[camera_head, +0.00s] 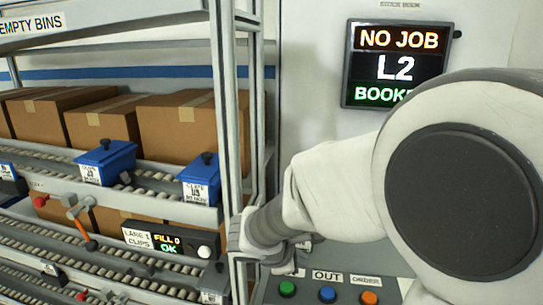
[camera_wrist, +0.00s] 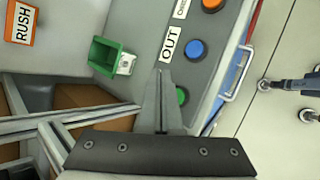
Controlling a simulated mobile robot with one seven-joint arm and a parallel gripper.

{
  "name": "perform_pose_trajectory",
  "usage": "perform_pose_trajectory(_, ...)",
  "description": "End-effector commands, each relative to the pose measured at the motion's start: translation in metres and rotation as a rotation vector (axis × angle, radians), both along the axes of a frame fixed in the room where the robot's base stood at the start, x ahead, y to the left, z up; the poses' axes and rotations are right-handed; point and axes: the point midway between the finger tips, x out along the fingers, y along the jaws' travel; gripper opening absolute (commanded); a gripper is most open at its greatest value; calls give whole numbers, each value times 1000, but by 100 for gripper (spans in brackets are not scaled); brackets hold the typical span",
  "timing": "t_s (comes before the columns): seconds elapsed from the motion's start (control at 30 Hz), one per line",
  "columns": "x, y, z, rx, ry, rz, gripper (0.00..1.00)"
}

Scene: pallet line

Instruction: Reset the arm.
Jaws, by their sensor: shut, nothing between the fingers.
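My arm (camera_head: 340,180) reaches from the right side of the head view down toward a grey control panel, and its large round joint fills the right edge. My gripper (camera_wrist: 163,75) is shut and empty in the wrist view, with its fingers together over the panel. The fingers partly cover the green button (camera_wrist: 182,96). The blue button (camera_wrist: 196,49) lies to the right of the fingertips. I cannot tell how far the fingers are from the panel. In the head view the fingers are mostly hidden.
A sign (camera_head: 397,66) reads NO JOB, L2. Roller racks at left hold brown boxes (camera_head: 178,126) and blue bins (camera_head: 106,162). A rack post (camera_head: 226,110) stands close beside my wrist. A green bin (camera_wrist: 105,56) and a white handle (camera_wrist: 238,75) flank the panel's buttons.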

Motion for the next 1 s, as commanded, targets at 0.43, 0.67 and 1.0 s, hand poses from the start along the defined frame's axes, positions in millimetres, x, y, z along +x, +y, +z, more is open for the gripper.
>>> perform_pose_trajectory(0.43, -117, -85, 77, 541, -163, -712, 0)
perform_pose_trajectory(0.67, -171, -86, 96, 866, -235, -1000, 0)
perform_pose_trajectory(1.0, -204, -71, 110, 1145, -277, -1181, 0)
